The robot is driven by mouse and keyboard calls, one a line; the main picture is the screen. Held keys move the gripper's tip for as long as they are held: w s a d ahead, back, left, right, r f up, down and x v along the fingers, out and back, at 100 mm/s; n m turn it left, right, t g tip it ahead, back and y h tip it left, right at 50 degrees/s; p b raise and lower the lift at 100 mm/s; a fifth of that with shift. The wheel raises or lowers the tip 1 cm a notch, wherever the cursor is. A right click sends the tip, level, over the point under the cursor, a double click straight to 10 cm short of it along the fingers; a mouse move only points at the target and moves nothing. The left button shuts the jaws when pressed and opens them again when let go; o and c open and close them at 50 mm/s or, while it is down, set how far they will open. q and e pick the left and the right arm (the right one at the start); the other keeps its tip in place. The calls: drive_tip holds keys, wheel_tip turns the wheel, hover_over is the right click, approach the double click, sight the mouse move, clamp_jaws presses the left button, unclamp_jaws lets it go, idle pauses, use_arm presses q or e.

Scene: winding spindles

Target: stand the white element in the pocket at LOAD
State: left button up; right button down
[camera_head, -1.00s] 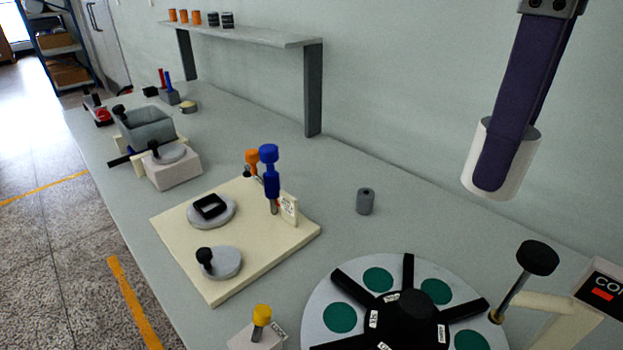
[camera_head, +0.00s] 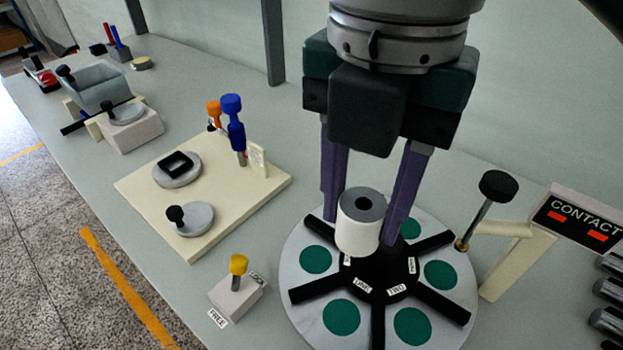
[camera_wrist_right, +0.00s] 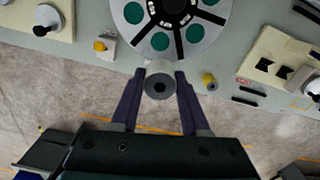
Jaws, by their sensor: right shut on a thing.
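The white element (camera_head: 358,232) is a short white cylinder with a grey top and a dark hole. My right gripper (camera_head: 366,212) is shut on it, one purple finger on each side. It looks upright in the head view, in front of the rotary plate's black hub; whether it touches the plate I cannot tell. In the right wrist view the element (camera_wrist_right: 159,86) shows end-on between the fingertips (camera_wrist_right: 160,90). The round grey plate (camera_head: 292,262) has green round pockets between black spokes. No label reading LOAD is legible. My left gripper is not in view.
A black-knobbed lever (camera_head: 497,186) and a CONTACT sign (camera_head: 583,216) stand right of the plate. A yellow-topped peg block (camera_head: 237,287) labelled FREE stands left. A cream board (camera_head: 215,222) with a blue-handled tool (camera_head: 234,125) lies farther back.

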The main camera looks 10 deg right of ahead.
wheel_tip(320, 180, down, 14)
drive_tip(key=shift+b, duration=0.65)
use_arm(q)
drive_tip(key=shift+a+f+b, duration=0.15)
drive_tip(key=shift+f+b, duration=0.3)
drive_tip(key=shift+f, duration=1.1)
use_arm(e)
drive_tip(key=shift+f, duration=1.9)
drive_tip(key=shift+f, duration=0.15)
drive_tip(key=c, duration=0.7)
unclamp_jaws()
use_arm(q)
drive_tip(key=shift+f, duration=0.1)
